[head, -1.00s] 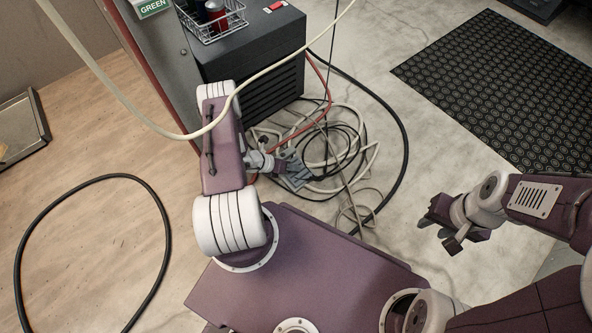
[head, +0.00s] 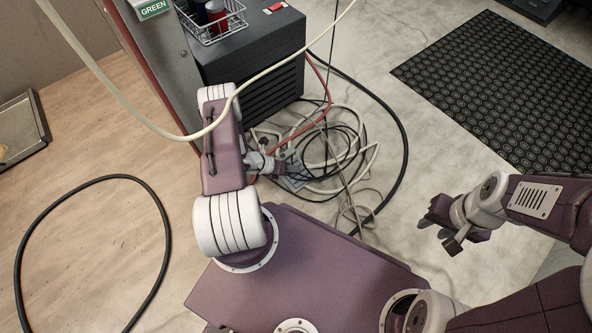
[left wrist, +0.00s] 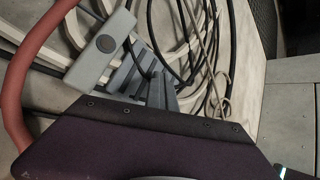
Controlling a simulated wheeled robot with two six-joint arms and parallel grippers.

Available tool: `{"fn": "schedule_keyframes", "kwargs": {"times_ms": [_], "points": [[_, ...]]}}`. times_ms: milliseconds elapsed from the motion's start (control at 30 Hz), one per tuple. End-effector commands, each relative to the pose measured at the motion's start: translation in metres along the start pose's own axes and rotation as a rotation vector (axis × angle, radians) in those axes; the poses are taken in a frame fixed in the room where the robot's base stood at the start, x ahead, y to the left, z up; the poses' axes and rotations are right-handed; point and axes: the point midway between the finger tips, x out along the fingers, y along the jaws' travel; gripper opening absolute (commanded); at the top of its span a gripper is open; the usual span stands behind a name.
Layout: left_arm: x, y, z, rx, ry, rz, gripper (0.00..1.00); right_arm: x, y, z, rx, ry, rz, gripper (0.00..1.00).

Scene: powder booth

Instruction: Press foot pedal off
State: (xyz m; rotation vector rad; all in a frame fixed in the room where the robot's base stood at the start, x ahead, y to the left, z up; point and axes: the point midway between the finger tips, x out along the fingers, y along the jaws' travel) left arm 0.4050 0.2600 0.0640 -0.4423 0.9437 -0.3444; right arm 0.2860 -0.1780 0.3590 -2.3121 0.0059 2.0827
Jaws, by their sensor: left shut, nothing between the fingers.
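The foot pedal (head: 293,183) is a small grey unit on the floor among coiled cables, beside the dark cabinet. In the left wrist view it shows as a grey block with a round dark button (left wrist: 100,52) and a ridged grey tread next to it. My left gripper (head: 285,168) is shut and empty, low over the pedal, and hides part of it in the head view. In the left wrist view its fingertips (left wrist: 161,88) overlap the ridged tread; I cannot tell whether they touch it. My right gripper (head: 436,230) hangs empty at the right, its fingers apart.
A dark cabinet (head: 262,62) with a red switch (head: 277,7) and a wire basket (head: 213,20) stands behind the pedal. Loose hoses and cables (head: 340,150) cover the floor around it. A pale hose (head: 150,118) hangs across my left arm. A black mat (head: 505,85) lies at right.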

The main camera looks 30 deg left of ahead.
Motion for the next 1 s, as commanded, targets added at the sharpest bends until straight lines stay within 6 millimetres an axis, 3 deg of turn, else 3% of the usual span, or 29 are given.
{"fn": "schedule_keyframes", "kwargs": {"times_ms": [267, 767, 1000], "points": [[-0.002, -0.002, -0.002, -0.003, 0.007, 0.000, 0.00, -0.003, 0.000, 0.000, 0.000, 0.000, 0.000, 0.36], [-0.044, -0.032, 0.030, -0.001, 0.003, -0.001, 0.00, -0.059, -0.001, -0.006, 0.000, 0.000, 0.000, 0.36], [-0.043, -0.031, 0.030, -0.001, 0.002, -0.001, 0.00, -0.057, -0.001, -0.006, 0.000, 0.000, 0.000, 0.36]]}}
